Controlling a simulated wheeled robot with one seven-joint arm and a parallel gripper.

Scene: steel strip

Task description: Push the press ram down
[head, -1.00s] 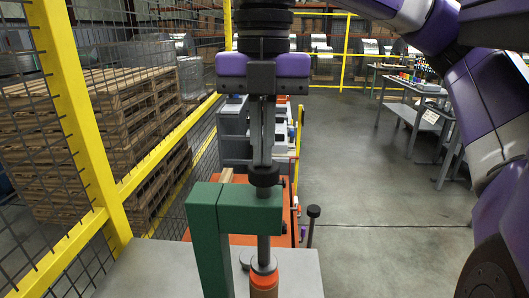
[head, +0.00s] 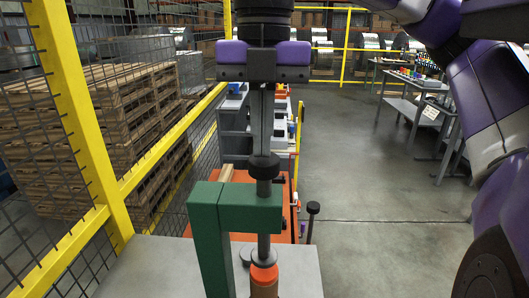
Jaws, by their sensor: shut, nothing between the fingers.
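The green press frame (head: 238,207) stands on a grey table top in the lower middle of the head view. Its ram is a grey rod (head: 264,245) with a dark round cap (head: 263,168) at the top, passing down through the green arm. The cap sits a little above the green arm, with some rod showing below it. An orange cylinder (head: 264,285) stands under the ram's lower end. My gripper (head: 262,152) is shut and empty, pointing straight down over the cap. Its fingertips are at or just above the cap; contact cannot be told.
The grey table (head: 160,268) is clear left of the press. A yellow-framed mesh fence (head: 95,150) stands at the left, with stacked pallets (head: 120,120) behind it. A dark-knobbed lever (head: 313,208) stands right of the press. Open floor lies to the right.

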